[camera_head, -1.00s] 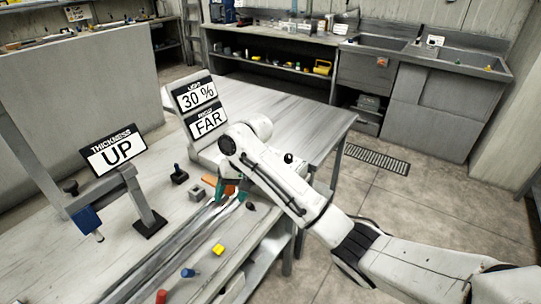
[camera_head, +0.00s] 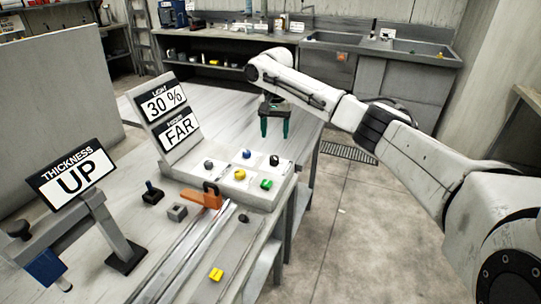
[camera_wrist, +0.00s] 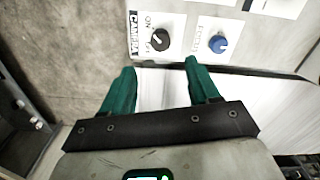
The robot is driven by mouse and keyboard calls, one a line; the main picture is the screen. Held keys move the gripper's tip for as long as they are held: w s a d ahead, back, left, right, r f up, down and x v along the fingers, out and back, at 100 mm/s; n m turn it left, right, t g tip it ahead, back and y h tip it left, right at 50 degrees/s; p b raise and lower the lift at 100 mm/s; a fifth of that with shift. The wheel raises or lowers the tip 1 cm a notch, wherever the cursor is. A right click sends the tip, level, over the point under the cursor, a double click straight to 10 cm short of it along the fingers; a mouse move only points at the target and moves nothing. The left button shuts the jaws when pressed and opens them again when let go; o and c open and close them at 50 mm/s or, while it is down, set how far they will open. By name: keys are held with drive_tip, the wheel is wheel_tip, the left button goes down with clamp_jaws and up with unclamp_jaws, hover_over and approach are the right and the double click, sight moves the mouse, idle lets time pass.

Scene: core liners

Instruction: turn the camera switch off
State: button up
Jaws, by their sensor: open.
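The camera switch is a round black knob (camera_wrist: 159,39) beside a CAMERA label with ON and OFF marks in the wrist view. I cannot tell for sure which mark it points to. In the head view the knob (camera_head: 274,160) sits at the back right of the sloped control panel (camera_head: 222,184). My gripper (camera_head: 275,130) hangs above and behind that corner, green fingers pointing down. In the wrist view my gripper (camera_wrist: 159,67) is open and empty, its fingertips apart from the knob, which shows beyond the gap between them.
A blue knob (camera_wrist: 218,43) is close beside the switch. Yellow (camera_head: 240,174) and green (camera_head: 266,184) knobs are also on the panel. Display signs (camera_head: 165,105) stand behind it. An orange clamp (camera_head: 206,196) lies at its front left. The bench top behind the panel is clear.

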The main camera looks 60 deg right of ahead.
sight(274, 158)
wheel_tip(274, 158, down, 10)
drive_tip(key=shift+r, duration=0.15)
idle(0.4)
drive_tip(key=c, duration=1)
drive_tip(key=shift+a, duration=0.1)
drive_tip(key=shift+c, duration=0.2)
